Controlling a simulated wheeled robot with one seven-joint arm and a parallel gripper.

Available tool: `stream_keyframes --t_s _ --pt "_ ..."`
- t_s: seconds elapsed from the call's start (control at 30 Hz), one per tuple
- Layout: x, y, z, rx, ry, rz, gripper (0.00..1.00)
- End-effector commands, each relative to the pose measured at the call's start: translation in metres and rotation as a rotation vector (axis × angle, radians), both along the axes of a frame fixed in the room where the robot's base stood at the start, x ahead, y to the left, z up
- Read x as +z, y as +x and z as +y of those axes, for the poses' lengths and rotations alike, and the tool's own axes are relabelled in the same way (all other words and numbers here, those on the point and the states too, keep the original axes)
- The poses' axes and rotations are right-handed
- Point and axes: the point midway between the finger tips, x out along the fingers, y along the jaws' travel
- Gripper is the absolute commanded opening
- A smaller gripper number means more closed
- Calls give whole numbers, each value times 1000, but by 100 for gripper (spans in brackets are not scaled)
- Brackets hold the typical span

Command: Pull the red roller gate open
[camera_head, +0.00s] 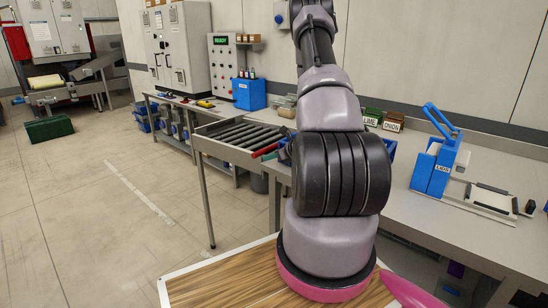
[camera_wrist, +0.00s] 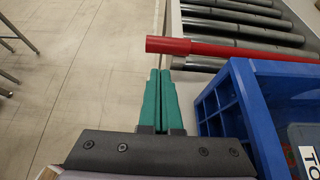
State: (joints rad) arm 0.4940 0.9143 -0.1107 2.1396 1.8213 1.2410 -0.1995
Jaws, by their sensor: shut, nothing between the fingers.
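The red roller gate shows as a red bar (camera_wrist: 230,48) in the wrist view, lying across the end of the grey rollers. In the head view a short part of the red bar (camera_head: 264,151) shows at the near end of the roller conveyor (camera_head: 243,134). My gripper (camera_wrist: 160,72) has teal fingers, shut together and empty. Its fingertips point toward the bar's left end and sit just short of it in the picture. I cannot tell whether they touch. In the head view my arm hides most of the area around the gripper.
A blue crate (camera_wrist: 243,110) with a partly visible label stands close to the right of my fingers. Floor lies open to their left. The bench holds a blue bin (camera_head: 249,93), a blue lidding device (camera_head: 433,170) and small labelled boxes (camera_head: 393,121).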

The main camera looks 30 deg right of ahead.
Motion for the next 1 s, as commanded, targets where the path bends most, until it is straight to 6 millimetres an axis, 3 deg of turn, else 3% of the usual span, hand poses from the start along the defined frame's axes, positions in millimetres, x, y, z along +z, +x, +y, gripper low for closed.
stream_keyframes --t_s 0.2,0.5,0.83,1.0 --pt "-17 28 10 1 0 -1 0" --pt "-23 38 14 1 0 0 0" --pt "-20 38 14 2 7 1 0" --pt "0 38 13 1 45 13 0"
